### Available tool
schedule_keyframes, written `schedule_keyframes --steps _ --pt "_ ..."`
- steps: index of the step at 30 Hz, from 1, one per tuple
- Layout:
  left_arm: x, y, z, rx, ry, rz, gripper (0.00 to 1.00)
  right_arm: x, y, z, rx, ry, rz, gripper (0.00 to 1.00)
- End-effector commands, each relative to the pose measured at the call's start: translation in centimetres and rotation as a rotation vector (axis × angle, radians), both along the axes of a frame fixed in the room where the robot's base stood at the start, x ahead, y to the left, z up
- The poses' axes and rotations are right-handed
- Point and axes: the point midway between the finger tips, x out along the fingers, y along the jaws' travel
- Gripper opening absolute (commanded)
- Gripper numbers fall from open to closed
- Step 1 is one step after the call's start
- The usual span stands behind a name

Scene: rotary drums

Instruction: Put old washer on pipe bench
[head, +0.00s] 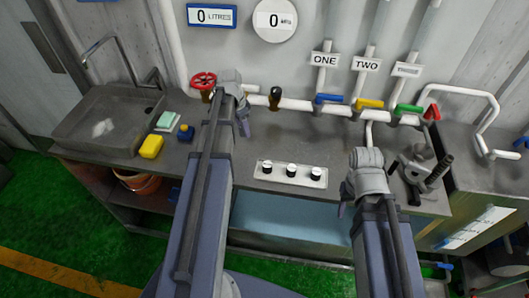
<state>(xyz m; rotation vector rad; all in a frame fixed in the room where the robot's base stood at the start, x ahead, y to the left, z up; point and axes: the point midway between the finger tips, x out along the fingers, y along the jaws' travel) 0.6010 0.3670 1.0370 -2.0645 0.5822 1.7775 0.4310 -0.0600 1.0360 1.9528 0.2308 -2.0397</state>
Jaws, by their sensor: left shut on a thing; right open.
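The pipe bench (240,172) is the long grey worktop below the wall pipes, with a sink at its left end. My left gripper (244,124) is over the back of the bench, just right of the red valve wheel. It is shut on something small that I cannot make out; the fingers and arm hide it. I cannot pick out the old washer anywhere in view. My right gripper (345,206) is open by the bench's front edge, right of the white strip with knobs, and appears empty.
A red valve wheel (204,81), a dark-handled valve (275,97) and blue, yellow and green valve handles line the back. A yellow sponge (151,147) lies near the sink (108,122). A knob strip (290,174) and a vice-like clamp (420,170) stand on the bench.

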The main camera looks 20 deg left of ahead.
Motion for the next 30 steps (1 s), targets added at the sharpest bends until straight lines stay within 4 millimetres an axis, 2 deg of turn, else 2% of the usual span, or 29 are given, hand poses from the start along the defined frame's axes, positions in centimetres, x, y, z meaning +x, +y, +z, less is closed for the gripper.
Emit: schedule_keyframes --steps 10,14,22,25,30 --pt "0.0 0.0 -0.4 0.000 0.000 0.000 0.00 0.0 0.0 -0.4 0.000 0.000 0.000 0.50" --pt "0.0 0.0 -1.8 0.000 0.000 0.000 0.00 0.0 0.0 -1.8 0.000 0.000 0.000 0.50" --pt "0.0 0.0 -5.8 0.000 0.000 0.000 0.00 0.0 0.0 -5.8 0.000 0.000 -0.002 0.50" --pt "0.0 0.0 -6.5 0.000 0.000 0.000 0.00 0.0 0.0 -6.5 0.000 0.000 -0.002 0.50" --pt "0.0 0.0 -6.4 0.000 0.000 0.000 0.00 0.0 0.0 -6.4 0.000 0.000 -0.002 0.50"
